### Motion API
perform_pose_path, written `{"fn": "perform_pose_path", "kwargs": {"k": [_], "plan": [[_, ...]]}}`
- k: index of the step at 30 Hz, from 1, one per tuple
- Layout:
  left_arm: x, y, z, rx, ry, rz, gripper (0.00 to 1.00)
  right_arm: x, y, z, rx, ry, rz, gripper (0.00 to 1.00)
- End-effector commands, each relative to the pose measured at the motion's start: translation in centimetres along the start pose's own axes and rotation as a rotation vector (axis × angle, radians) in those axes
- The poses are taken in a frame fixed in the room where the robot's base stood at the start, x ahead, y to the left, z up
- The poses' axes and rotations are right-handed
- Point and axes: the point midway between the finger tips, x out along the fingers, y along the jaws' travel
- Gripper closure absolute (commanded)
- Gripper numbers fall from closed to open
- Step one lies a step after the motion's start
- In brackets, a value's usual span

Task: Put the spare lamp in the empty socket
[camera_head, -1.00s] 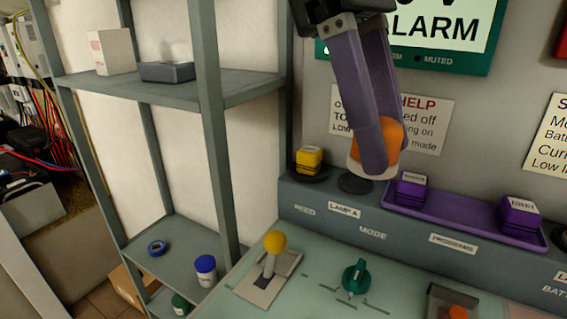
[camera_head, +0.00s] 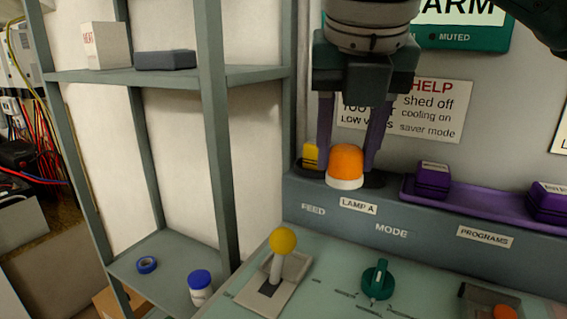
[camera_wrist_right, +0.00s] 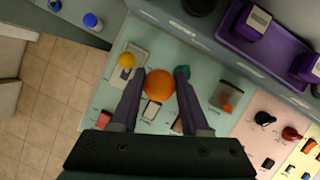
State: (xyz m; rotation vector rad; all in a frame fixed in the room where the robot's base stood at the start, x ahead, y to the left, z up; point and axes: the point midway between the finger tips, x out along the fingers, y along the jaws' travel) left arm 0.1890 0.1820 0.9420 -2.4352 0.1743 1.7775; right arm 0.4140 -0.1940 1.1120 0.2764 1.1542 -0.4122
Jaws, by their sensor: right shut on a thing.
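The spare lamp has an orange dome (camera_head: 346,160) and a white base. My right gripper (camera_head: 347,160) comes down from the top with one finger on each side of the lamp and is shut on it. The lamp is roughly upright at the raised ledge, behind the LAMP A label (camera_head: 358,206). The dark round socket (camera_head: 374,180) shows partly beside the lamp's base. I cannot tell whether the base touches it. In the right wrist view the lamp (camera_wrist_right: 160,84) sits between the fingertips. My left gripper is not in view.
A purple tray (camera_head: 465,205) with purple blocks lies to the right on the ledge. Below are a yellow-knobbed lever (camera_head: 282,242) and a green knob (camera_head: 376,279). A shelf rack (camera_head: 215,130) stands at left.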

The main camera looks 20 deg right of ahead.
Motion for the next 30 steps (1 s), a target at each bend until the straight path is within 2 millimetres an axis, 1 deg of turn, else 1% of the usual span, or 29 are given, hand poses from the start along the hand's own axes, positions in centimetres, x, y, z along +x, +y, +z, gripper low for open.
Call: {"fn": "perform_pose_path", "kwargs": {"k": [1,3,9,15,18,20,22,24,28,30], "plan": [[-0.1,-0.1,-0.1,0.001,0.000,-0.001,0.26,0.4,-0.7,1.4,0.010,0.001,-0.005,1.00],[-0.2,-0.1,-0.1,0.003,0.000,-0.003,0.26,1.2,-1.5,3.2,0.011,0.002,-0.005,1.00],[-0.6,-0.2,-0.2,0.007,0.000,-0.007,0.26,3.1,-3.6,7.9,0.010,0.002,-0.002,1.00],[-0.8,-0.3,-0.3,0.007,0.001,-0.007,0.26,4.6,-5.2,11.5,0.007,0.000,-0.001,1.00],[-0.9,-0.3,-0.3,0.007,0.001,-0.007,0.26,5.2,-5.6,12.8,0.005,0.001,0.001,1.00],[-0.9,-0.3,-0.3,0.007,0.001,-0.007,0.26,5.5,-6.0,13.5,0.004,0.001,-0.001,1.00],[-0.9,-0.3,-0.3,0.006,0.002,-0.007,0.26,6.8,-6.1,13.0,-0.002,0.004,-0.003,1.00],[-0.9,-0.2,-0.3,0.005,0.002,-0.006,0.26,7.7,-6.1,12.6,-0.001,0.003,-0.002,1.00],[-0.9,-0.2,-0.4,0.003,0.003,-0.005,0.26,8.6,-6.1,12.2,0.000,0.001,-0.001,1.00],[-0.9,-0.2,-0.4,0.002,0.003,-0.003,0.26,9.5,-6.1,11.8,0.000,0.004,-0.003,1.00]]}}
